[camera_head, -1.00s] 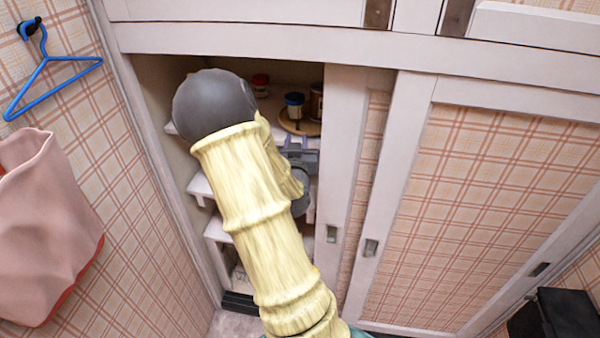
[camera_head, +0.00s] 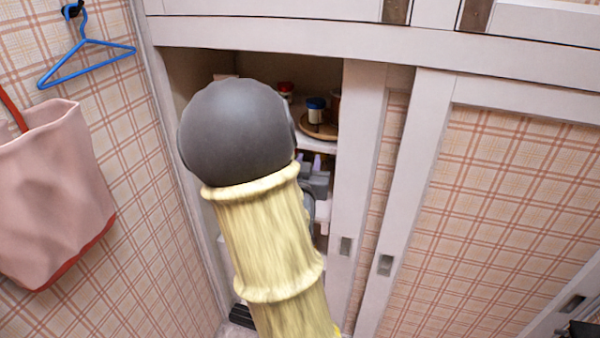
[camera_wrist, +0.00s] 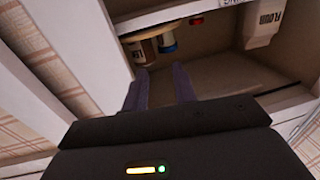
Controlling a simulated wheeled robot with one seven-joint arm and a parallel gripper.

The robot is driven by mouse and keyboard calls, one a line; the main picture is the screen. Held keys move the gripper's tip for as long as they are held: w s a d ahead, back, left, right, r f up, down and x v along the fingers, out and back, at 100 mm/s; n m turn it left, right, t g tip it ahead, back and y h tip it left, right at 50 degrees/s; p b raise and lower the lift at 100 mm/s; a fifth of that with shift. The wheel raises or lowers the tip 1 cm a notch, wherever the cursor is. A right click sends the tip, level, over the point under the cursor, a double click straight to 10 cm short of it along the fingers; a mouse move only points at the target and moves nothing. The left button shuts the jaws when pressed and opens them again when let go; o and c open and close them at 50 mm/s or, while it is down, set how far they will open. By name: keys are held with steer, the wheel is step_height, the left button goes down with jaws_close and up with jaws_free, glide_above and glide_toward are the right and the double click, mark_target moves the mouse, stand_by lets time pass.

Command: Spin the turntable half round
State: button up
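The turntable (camera_head: 316,131) is a round wooden tray on a shelf inside the open cupboard. A blue-capped jar (camera_head: 315,110) and a partly hidden brown jar (camera_head: 335,104) stand on it. A red-capped jar (camera_head: 286,90) is behind to the left. My arm hides the shelf's left part. My gripper (camera_head: 311,161) is below and in front of the turntable, fingers apart and empty. The wrist view appears upside down: the turntable's rim (camera_wrist: 144,31) shows at the top, with the brown jar (camera_wrist: 146,51) and blue-capped jar (camera_wrist: 166,43) beyond my open gripper (camera_wrist: 160,76), not touching.
A white flour container (camera_wrist: 264,24) stands farther along the shelf. The sliding door's frame (camera_head: 362,190) closely borders the opening on the right. A pink bag (camera_head: 55,195) and a blue hanger (camera_head: 86,60) hang on the left wall.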

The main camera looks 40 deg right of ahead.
steer(key=c, duration=0.5)
steer(key=shift+w+d+f, duration=0.15)
steer(key=shift+f, duration=0.15)
jaws_close()
step_height(320, 180, down, 4)
steer(key=w+d+n+g+p, duration=0.2)
steer(key=w+n+g+p, duration=0.1)
steer(key=n, duration=0.1)
steer(key=w+a+r+n+g+h+p, duration=0.1)
steer(key=w+a+r+n+p, duration=0.3)
steer(key=w+n, duration=0.4)
steer(key=shift+r+n+g+h+p, duration=0.3)
steer(key=shift+r+n+h+p, duration=0.4)
steer(key=shift+n, duration=0.6)
steer(key=shift+a+f, duration=0.1)
steer(key=shift+f, duration=0.05)
